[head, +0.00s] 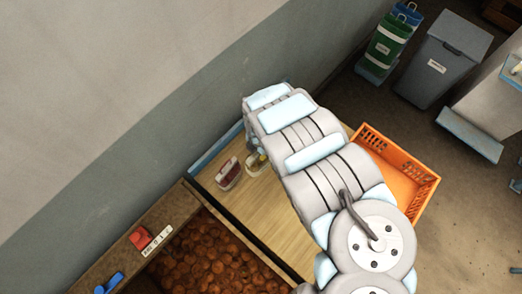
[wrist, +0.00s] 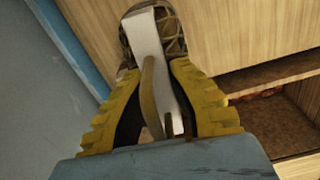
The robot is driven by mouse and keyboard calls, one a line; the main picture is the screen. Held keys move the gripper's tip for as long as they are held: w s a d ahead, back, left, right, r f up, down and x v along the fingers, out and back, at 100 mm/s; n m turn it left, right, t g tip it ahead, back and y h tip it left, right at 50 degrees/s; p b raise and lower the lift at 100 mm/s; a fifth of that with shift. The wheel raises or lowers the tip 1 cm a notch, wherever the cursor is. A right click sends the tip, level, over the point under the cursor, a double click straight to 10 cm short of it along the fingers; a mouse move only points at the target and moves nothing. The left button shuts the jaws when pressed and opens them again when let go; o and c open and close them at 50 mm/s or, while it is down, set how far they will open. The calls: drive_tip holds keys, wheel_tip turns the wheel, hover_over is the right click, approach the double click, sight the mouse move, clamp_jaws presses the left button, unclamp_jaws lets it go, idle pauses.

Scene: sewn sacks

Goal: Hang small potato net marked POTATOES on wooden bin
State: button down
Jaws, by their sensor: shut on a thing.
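My gripper (wrist: 155,72) has yellow ribbed fingers closed around a tan loop (wrist: 148,92) and a white strip (wrist: 152,42). Behind the strip is a brown net bag (wrist: 174,32), which seems to be the held potato net. No marking on it can be read. In the head view my arm hides most of the gripper; only a small yellowish bit shows beside the board. A wooden bin (head: 152,212) full of round brown potatoes (head: 205,262) is at the lower left. I cannot tell whether the net touches anything.
A small sack with a red and white label (head: 229,173) is on the pale wooden top (head: 262,215). A red clip (head: 140,237) and a blue clip (head: 110,283) are on the bin's ledge. An orange crate (head: 420,195) is on the right. The grey wall (head: 150,130) runs behind.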

drive_tip(key=shift+s+d+f+n, duration=0.3)
drive_tip(key=shift+s+f+n, duration=0.35)
drive_tip(key=shift+n, duration=0.15)
drive_tip(key=shift+a, duration=0.1)
